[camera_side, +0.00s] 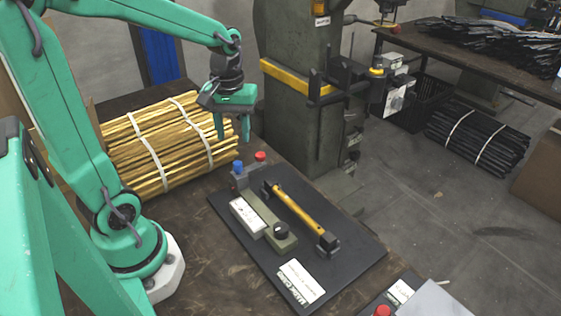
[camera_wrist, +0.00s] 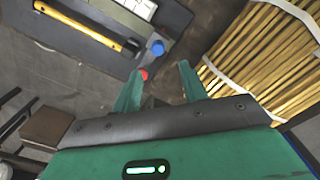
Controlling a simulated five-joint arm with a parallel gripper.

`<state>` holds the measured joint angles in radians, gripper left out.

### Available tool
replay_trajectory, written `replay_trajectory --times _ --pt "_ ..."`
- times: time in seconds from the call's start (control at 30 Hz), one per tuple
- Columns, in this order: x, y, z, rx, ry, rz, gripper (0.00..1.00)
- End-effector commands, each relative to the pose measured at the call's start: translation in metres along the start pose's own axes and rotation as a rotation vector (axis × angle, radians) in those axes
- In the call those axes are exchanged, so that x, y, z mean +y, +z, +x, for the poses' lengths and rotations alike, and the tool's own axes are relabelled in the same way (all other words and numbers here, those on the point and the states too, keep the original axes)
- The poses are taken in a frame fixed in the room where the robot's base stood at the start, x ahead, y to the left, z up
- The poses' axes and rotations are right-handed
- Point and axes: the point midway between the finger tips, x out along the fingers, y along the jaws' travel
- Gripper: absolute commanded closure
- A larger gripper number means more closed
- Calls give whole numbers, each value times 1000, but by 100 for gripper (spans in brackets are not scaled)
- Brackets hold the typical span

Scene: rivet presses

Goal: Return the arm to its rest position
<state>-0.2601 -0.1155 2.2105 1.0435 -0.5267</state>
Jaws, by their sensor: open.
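My green arm stands at the left of the table in the side view, with its gripper (camera_side: 231,128) hanging above the table near the right end of the golden rod bundle. My gripper points down, open and empty. It also shows in the wrist view (camera_wrist: 158,88), its two green fingers apart with nothing between them. A yellow bar (camera_side: 298,208) lies across two dark supports on a black base plate (camera_side: 345,265), to the right of and below my gripper in the side view. The bar also shows at the upper left of the wrist view (camera_wrist: 80,27).
A bundle of golden rods (camera_side: 165,150) lies on the table (camera_side: 190,220) close to my gripper. A blue button (camera_side: 238,167) and a red button (camera_side: 260,156) stand at the plate's far end. A large grey press (camera_side: 300,115) rises behind. Black rod bundles (camera_side: 478,138) lie farther right.

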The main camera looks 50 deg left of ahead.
Motion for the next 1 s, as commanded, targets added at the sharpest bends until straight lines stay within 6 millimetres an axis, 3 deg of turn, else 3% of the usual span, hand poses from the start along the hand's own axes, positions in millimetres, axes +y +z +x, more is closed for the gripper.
replay_trajectory --times 0.27,0.7,1.0 --pt "4 11 -11 48 27 83 57" --pt "10 62 -48 268 130 465 57" --pt "9 92 -62 418 181 703 57"
